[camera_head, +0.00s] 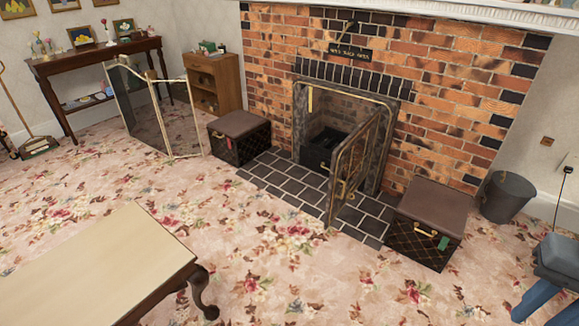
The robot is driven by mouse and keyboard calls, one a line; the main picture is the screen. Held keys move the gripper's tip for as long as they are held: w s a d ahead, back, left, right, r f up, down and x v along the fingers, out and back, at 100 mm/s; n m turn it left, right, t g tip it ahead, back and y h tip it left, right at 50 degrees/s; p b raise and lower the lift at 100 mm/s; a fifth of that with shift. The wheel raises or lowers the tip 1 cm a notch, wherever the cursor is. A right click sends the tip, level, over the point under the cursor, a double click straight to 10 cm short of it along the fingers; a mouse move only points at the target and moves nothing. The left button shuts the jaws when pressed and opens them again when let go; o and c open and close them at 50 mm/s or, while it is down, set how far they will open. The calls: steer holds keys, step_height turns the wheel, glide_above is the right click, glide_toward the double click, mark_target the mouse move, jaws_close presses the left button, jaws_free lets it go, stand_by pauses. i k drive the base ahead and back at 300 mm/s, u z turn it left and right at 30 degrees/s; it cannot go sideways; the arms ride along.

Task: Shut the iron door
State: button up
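The iron door (352,165) is a dark framed panel with brass-coloured trim at the opening of the brick fireplace. It stands open, swung out over the tiled hearth, with its far edge at the right side of the opening. A brass-coloured handle (346,189) shows low on it. The firebox (320,148) behind is exposed, with a dark grate inside; the door hides part of its right side. My gripper is not in view.
Dark chests stand left (238,137) and right (430,222) of the hearth (290,183). A folding screen (155,110) stands farther left. A low table (105,265) fills the lower left. A bucket (507,195) is at right. Patterned carpet before the hearth is clear.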

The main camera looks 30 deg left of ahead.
mark_target(357, 161)
steer(key=u, duration=1)
steer(key=i, duration=1.1)
steer(key=u, duration=0.05)
